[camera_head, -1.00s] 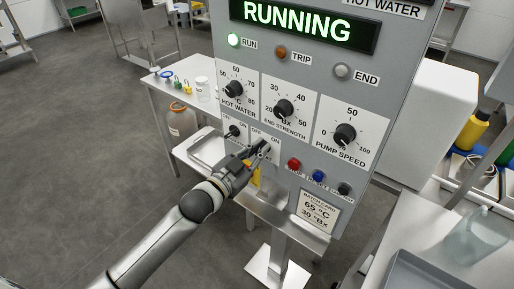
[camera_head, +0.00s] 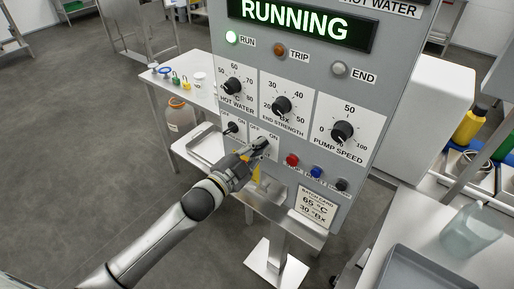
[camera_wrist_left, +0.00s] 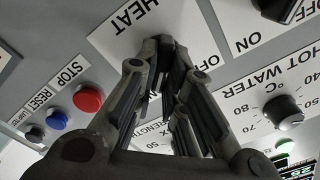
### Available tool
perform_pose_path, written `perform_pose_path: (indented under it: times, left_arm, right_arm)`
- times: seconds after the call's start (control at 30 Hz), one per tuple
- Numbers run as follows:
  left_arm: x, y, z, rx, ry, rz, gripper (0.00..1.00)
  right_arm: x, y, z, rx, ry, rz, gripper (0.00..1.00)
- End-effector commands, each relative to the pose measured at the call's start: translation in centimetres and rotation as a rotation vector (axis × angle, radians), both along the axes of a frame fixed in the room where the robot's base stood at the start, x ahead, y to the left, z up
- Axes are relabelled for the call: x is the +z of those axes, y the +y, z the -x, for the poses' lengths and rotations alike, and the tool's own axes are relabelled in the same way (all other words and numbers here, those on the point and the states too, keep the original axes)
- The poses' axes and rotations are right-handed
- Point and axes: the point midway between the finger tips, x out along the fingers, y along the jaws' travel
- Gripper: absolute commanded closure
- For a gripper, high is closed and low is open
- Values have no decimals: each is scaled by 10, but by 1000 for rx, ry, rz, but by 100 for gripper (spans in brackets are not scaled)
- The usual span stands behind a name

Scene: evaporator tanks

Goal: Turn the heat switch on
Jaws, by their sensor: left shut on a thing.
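The grey control panel (camera_head: 240,60) carries two OFF/ON switches below the hot water dial. The heat switch's white plate (camera_head: 270,133) is the right one; its HEAT label (camera_wrist_left: 134,14) shows upside down in the left wrist view. My left gripper (camera_head: 260,145) is at this plate, its fingers (camera_wrist_left: 165,75) shut on the heat switch. The fingers mostly hide the switch, so I cannot tell its exact angle. The other switch (camera_head: 231,128) is a black knob just to the left, also visible in the left wrist view (camera_wrist_left: 280,8). My right gripper is not in view.
The display (camera_head: 295,20) reads RUNNING and the RUN lamp (camera_head: 231,38) is green. Red (camera_head: 292,159), blue (camera_head: 316,171) and black (camera_head: 341,185) buttons sit right of my gripper. A steel table with a grey tray (camera_head: 425,275) stands at the lower right.

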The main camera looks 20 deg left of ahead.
Motion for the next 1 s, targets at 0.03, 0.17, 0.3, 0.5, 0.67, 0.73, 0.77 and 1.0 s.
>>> perform_pose_path:
  times: [0.03, 0.17, 0.3, 0.5, 0.67, 0.73, 0.77, 1.0]
  left_arm:
    - [-1, 0, 0, 1, 0, -5, 100]
    - [-1, 0, 0, 1, 0, -5, 100]
    - [-1, 0, 0, 1, 0, -5, 88]
    - [-1, 0, 0, 0, 0, -3, 68]
    - [0, 0, 0, 1, 0, -2, 68]
    - [0, 0, 0, 0, -1, -2, 68]
    - [0, 0, 0, 0, -1, -2, 68]
    - [-1, 6, 16, 1, 2, -2, 68]
  right_arm:
    - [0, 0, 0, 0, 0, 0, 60]
    - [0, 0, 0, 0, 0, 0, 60]
    - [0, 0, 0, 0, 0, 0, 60]
    - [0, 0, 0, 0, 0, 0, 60]
    - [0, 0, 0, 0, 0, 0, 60]
    - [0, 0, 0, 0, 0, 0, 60]
    - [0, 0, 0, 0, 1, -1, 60]
    - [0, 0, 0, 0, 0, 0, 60]
